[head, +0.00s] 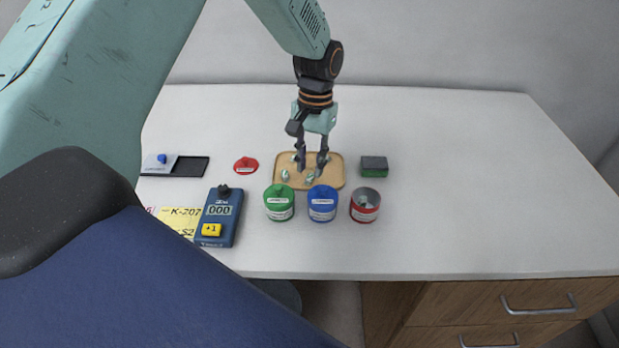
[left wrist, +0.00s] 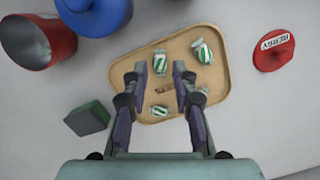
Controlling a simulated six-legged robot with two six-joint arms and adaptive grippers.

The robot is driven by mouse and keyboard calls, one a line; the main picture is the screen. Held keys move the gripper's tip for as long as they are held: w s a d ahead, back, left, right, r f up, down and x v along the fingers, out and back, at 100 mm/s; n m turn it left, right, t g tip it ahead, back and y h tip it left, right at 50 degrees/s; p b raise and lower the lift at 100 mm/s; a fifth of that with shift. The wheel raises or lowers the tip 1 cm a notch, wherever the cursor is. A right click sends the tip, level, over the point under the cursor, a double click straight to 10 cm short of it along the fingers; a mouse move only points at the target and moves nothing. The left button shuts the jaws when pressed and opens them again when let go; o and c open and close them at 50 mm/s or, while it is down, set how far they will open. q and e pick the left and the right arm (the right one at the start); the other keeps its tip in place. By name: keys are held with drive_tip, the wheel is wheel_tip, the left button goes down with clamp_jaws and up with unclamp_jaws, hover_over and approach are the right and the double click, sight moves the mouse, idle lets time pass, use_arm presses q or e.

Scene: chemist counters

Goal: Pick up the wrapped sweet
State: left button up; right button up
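Several green-and-white striped wrapped sweets lie on a tan tray (head: 338,184). In the head view one sweet (head: 285,175) is at the tray's left and another sweet (head: 310,179) is near its front middle. My left gripper (head: 311,168) points down over the tray, open. In the left wrist view its fingertips (left wrist: 160,68) stand apart, with one sweet (left wrist: 160,62) showing between them. Other sweets there are one at upper right (left wrist: 203,51) and one between the fingers lower down (left wrist: 159,110). Whether the fingers touch any sweet I cannot tell. My right gripper is not in view.
Green (head: 279,203), blue (head: 322,204) and open red (head: 365,205) tins stand in front of the tray. A red lid (head: 246,165) lies left, a green-and-black block (head: 374,166) right. A blue counter device (head: 219,217) stands front left. The counter's right side is clear.

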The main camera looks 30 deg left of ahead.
sight(310, 175)
use_arm(q)
drive_tip(key=shift+s+f, duration=0.2)
drive_tip(key=shift+f, duration=0.75)
drive_tip(key=shift+w+f, duration=0.1)
drive_tip(key=shift+f, duration=0.05)
drive_tip(key=c, duration=0.5)
wheel_tip(310, 175, up, 10)
drive_tip(key=shift+p, duration=0.45)
